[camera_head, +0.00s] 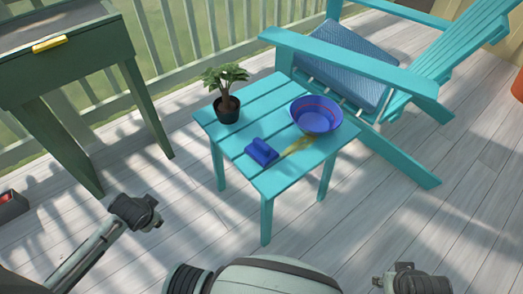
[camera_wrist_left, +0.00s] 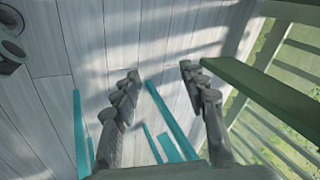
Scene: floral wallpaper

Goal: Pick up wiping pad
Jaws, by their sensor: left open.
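The wiping pad (camera_head: 262,152), a small blue block with a raised grip, lies on the front part of the turquoise slatted side table (camera_head: 268,183). A yellowish smear (camera_head: 299,144) is on the tabletop just right of the pad. My left gripper (camera_head: 157,222) is above the floor, left of the table and apart from the pad. In the left wrist view its two fingers (camera_wrist_left: 160,72) are spread with nothing between them. The pad is not visible in that view. My right gripper (camera_head: 380,282) is partly seen at the bottom edge; its fingers are not clear.
A blue bowl (camera_head: 316,116) and a potted plant (camera_head: 227,103) stand on the table behind the pad. A turquoise chair (camera_head: 410,93) with a blue cushion (camera_head: 345,62) is behind right. A dark green table (camera_head: 75,68) with a yellow object (camera_head: 49,43) stands left.

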